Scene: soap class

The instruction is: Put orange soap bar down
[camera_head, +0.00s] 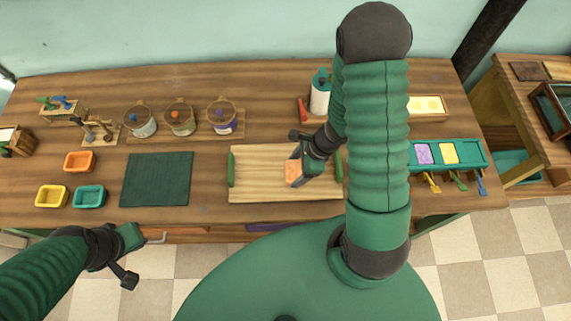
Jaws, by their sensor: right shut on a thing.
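The orange soap bar (292,172) is at the right part of the pale wooden board (260,194) in the middle of the bench. My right gripper (299,161) is shut on the soap bar from its right side. The bar is at or just above the board; I cannot tell whether it touches. Part of the bar is hidden by the gripper. My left gripper (130,261) hangs in front of the bench at the lower left, away from the board.
A green tray (480,151) with a purple and a yellow bar lies right of my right arm. A dark green mat (157,179) lies left of the board. Small orange, yellow and teal dishes are at the left. Pots and a white bottle (320,97) stand behind.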

